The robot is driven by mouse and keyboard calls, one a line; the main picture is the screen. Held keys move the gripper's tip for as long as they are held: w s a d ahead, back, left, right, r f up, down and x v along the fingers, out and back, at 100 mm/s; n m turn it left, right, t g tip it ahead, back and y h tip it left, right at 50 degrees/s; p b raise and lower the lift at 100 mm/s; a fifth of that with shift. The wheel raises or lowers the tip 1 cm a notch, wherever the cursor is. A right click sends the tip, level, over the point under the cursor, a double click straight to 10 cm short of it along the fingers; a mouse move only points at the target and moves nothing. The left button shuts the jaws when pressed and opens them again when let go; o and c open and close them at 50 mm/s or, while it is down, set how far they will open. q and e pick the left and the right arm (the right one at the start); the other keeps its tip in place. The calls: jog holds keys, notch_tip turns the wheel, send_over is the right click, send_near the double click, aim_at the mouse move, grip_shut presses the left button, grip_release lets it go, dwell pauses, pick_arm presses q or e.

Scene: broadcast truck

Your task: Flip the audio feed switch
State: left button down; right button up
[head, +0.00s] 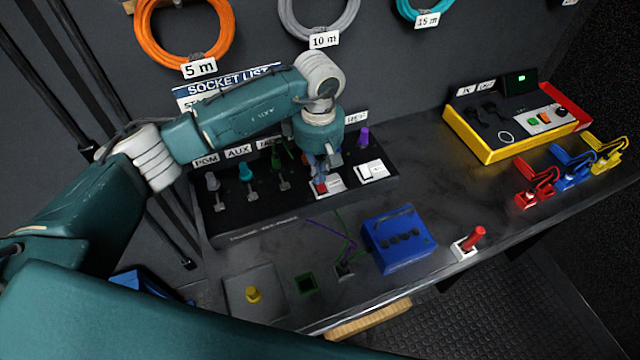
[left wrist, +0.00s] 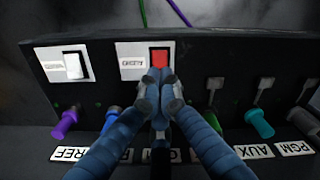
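The audio switch is a red rocker (left wrist: 159,57) on a white plate labelled AUDIO (left wrist: 131,57), upside down in the left wrist view. In the head view its red part (head: 320,187) shows just under my left gripper (head: 325,168), on the sloped front of the black panel (head: 250,222). In the left wrist view my left gripper's blue fingertips (left wrist: 159,92) are together with nothing visible between them. They are right at the lower edge of the red rocker; I cannot tell whether they touch it. My right gripper is not in view.
A white switch (head: 372,170) sits beside the audio switch. Several coloured plugs, including a teal one (head: 246,172) and a purple one (head: 362,137), line the panel. A yellow-edged console (head: 515,120) is at right.

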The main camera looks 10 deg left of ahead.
pick_arm(q)
jog(key=shift+f, duration=0.3)
jog(key=shift+r+p, duration=0.45)
jog(key=shift+r, duration=1)
jog(key=shift+r+p, duration=0.75)
jog(key=shift+r, duration=1.4)
